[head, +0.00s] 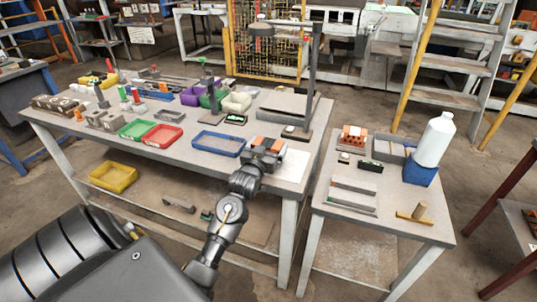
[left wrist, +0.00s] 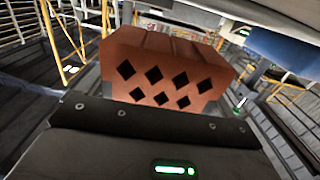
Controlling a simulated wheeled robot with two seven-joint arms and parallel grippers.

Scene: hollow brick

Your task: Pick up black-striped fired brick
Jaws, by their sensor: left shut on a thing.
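My left gripper (head: 262,156) is at the front right corner of the long table, above or at a white sheet. It is shut on an orange-red fired brick (head: 269,143), which is partly hidden by the gripper. In the left wrist view the brick (left wrist: 165,72) fills the middle, with rows of dark diamond-shaped holes facing the camera and faint darker bands on its top. The gripper body covers its lower edge. I cannot tell whether the brick touches the table. My right gripper is not in view.
Blue (head: 218,144), red (head: 162,136) and green (head: 137,129) trays lie left of the gripper. A lamp stand (head: 308,90) rises behind it. The right table (head: 392,222) holds another orange brick (head: 354,137) and a white bottle (head: 436,140) on a blue block.

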